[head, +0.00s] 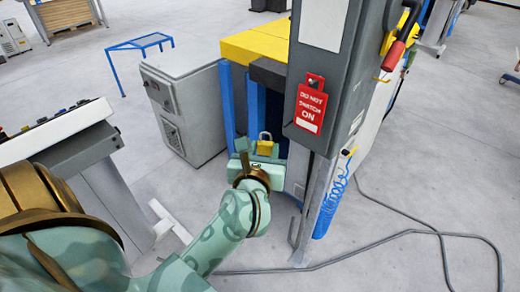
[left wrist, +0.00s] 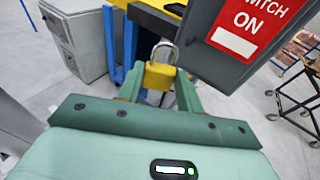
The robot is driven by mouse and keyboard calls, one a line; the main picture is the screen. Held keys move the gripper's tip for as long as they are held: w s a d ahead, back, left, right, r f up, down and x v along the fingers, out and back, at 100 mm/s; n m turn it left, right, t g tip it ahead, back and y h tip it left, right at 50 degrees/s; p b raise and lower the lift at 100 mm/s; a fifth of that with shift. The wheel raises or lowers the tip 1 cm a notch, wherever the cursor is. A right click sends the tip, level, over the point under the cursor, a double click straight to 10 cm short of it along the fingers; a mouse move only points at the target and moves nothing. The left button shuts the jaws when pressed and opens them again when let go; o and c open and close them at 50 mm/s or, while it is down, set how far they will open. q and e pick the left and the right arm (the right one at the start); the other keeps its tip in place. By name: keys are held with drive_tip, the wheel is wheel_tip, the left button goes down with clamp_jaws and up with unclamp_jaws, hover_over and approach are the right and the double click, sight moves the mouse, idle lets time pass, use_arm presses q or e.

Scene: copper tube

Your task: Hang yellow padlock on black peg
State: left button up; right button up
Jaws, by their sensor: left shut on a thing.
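The yellow padlock (head: 265,148) has a silver shackle pointing up. It also shows upright in the left wrist view (left wrist: 159,76). My left gripper (head: 262,158) is shut on the padlock's yellow body and holds it in front of the machine, below and left of the red sign. The red "do not switch on" sign (head: 310,105) hangs on the grey column, with a small dark fitting (head: 315,81) at its top. I cannot tell whether that fitting is the black peg. The sign shows partly in the left wrist view (left wrist: 250,25). My right gripper is not in view.
The grey column (head: 338,75) of the machine stands just right of the padlock. A yellow-topped block (head: 255,42) with blue posts is behind. A grey cabinet (head: 180,105) stands to the left. A cable (head: 400,235) lies on the floor at right.

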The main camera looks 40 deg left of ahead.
use_arm(q)
drive_tip(key=shift+w+d+f, duration=0.1)
drive_tip(key=shift+w+d, duration=0.05)
drive_tip(key=shift+w, duration=0.7)
drive_tip(key=shift+w+d, duration=0.1)
drive_tip(key=shift+w, duration=0.75)
drive_tip(key=shift+w+d+f+b, duration=0.1)
drive_tip(key=shift+w+f+b, duration=0.15)
drive_tip(key=shift+w, duration=0.55)
drive_tip(key=shift+w+d+f+b, duration=0.15)
drive_tip(key=shift+w+b, duration=0.25)
drive_tip(key=shift+w, duration=0.4)
drive_tip(key=shift+w+a+f+b, duration=0.1)
drive_tip(key=shift+w+f+b, duration=0.2)
drive_tip(key=shift+w, duration=0.5)
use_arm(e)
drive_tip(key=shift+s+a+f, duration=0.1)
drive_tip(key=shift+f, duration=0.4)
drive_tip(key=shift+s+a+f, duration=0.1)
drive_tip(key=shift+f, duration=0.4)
use_arm(q)
drive_tip(key=o, duration=1.1)
drive_tip(key=shift+d, duration=0.1)
